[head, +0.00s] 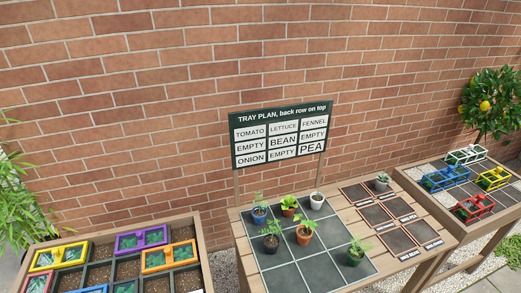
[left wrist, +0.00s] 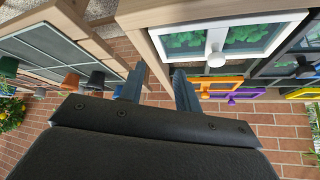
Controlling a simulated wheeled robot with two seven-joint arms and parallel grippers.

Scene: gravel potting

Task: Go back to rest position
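My left gripper (left wrist: 158,72) shows in the left wrist view with its two fingers apart and nothing between them. A white-framed planter box (left wrist: 216,45) with green plants is beyond the fingers, apart from them as far as I can see. Neither gripper shows in the head view, and my right gripper is in no view. The dark grid tray (head: 315,270) on the middle table holds several potted plants, among them a blue pot (head: 259,216), a white pot (head: 317,201), a terracotta pot (head: 304,236) and a green pot (head: 355,257).
The left bed (head: 198,245) holds coloured planters, including a purple one (head: 140,241) and an orange one (head: 170,257). A plan sign (head: 282,134) stands behind the middle table. Labelled dark mats (head: 377,215) lie right of the tray. Coloured frames, including a red one (head: 474,208), stand on the right table.

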